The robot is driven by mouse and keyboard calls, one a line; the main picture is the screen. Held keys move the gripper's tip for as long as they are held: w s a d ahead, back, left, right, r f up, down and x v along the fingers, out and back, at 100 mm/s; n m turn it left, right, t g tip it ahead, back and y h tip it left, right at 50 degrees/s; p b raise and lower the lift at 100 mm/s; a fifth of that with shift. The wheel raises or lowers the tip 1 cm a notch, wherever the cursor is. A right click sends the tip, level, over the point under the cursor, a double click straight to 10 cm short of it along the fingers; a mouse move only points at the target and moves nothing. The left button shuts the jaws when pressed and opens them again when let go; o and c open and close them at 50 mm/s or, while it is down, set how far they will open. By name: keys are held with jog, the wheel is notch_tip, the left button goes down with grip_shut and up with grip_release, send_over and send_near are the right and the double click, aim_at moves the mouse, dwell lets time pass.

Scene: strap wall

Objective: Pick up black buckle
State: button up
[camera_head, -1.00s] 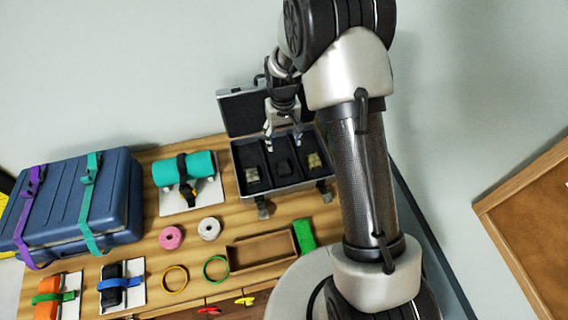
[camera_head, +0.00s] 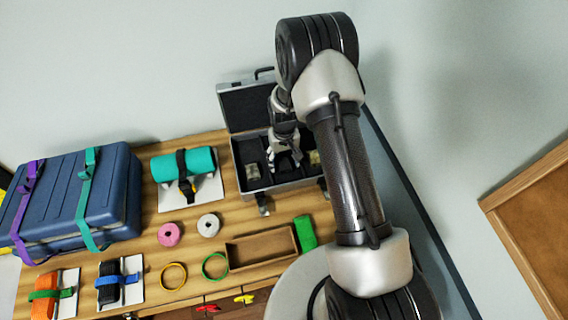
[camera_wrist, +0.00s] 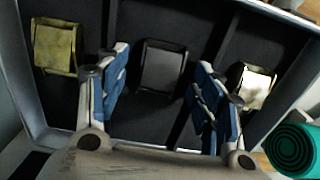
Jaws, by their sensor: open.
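The black buckle (camera_wrist: 162,66) lies in the middle compartment of the open case (camera_head: 237,163), dark on a dark lining. In the wrist view it sits between and beyond my two blue-padded fingers, with gaps on both sides. My gripper (camera_wrist: 160,95) is open and empty, pointing down into the case. In the head view my gripper (camera_head: 284,160) is over the middle compartment and hides the black buckle.
Thin dividers (camera_wrist: 218,45) separate the compartments close beside my fingers. The case's raised lid (camera_head: 247,105) stands behind. A teal roll (camera_head: 184,164) lies left of the case, and an empty wooden tray (camera_head: 261,248) lies in front.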

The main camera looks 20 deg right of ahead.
jog(key=shift+c, duration=0.3)
jog(key=c, duration=1.1)
jog(key=shift+r, duration=0.1)
jog(key=shift+c, duration=0.2)
